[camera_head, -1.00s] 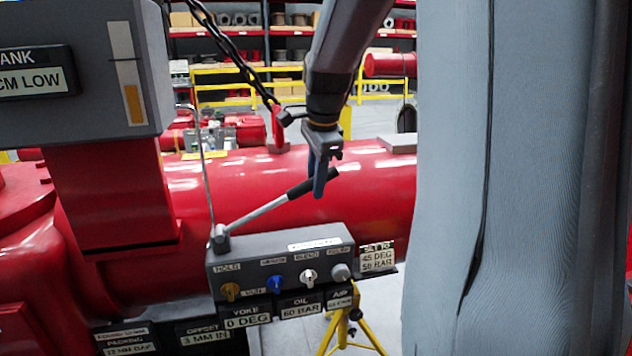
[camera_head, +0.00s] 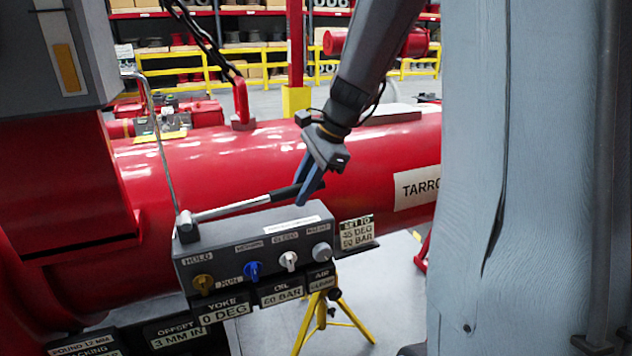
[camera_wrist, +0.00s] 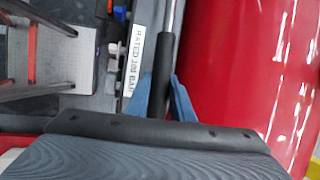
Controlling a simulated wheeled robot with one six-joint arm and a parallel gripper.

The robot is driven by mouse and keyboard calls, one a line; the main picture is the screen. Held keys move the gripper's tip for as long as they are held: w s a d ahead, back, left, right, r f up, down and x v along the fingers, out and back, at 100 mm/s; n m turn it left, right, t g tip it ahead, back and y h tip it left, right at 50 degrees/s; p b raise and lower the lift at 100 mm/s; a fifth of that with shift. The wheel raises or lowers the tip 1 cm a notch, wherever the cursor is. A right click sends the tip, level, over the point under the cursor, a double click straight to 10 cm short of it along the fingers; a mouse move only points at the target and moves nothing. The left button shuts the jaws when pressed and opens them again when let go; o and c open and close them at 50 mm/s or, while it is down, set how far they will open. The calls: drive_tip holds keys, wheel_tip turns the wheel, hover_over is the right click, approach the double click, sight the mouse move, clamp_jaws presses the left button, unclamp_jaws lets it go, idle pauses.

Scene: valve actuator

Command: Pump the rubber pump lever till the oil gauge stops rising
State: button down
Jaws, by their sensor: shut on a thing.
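The pump lever (camera_head: 238,206) is a metal rod with a black rubber grip, pivoting at the left end of the grey control box (camera_head: 254,247). It lies just above the box, tilted slightly up to the right. My gripper (camera_head: 308,194) has blue fingers and is shut on the rubber grip near its free end. In the wrist view the black grip (camera_wrist: 186,72) runs between the two blue fingers of my gripper (camera_wrist: 168,98). An OIL plate (camera_head: 282,291) below the box reads 60 BAR. A tall gauge (camera_head: 66,66) with an orange bar stands at upper left.
The box front carries brown, blue, white and grey knobs (camera_head: 253,270). A SET TO plate (camera_head: 356,232) is at its right. A large red cylinder (camera_head: 400,160) lies behind. A yellow stand (camera_head: 318,318) is below. A chain (camera_head: 205,45) hangs behind.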

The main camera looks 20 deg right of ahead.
drive_tip(key=c, duration=1.5)
unclamp_jaws()
drive_tip(key=shift+a, duration=0.1)
drive_tip(key=shift+c, duration=0.2)
drive_tip(key=shift+s+d+r, duration=0.1)
drive_tip(key=shift+d+r, duration=0.2)
drive_tip(key=shift+r, duration=0.2)
drive_tip(key=b+v, duration=0.1)
drive_tip(key=v, duration=0.5)
drive_tip(key=shift+s+r, duration=0.2)
drive_tip(key=shift+r, duration=0.1)
drive_tip(key=shift+d, duration=0.15)
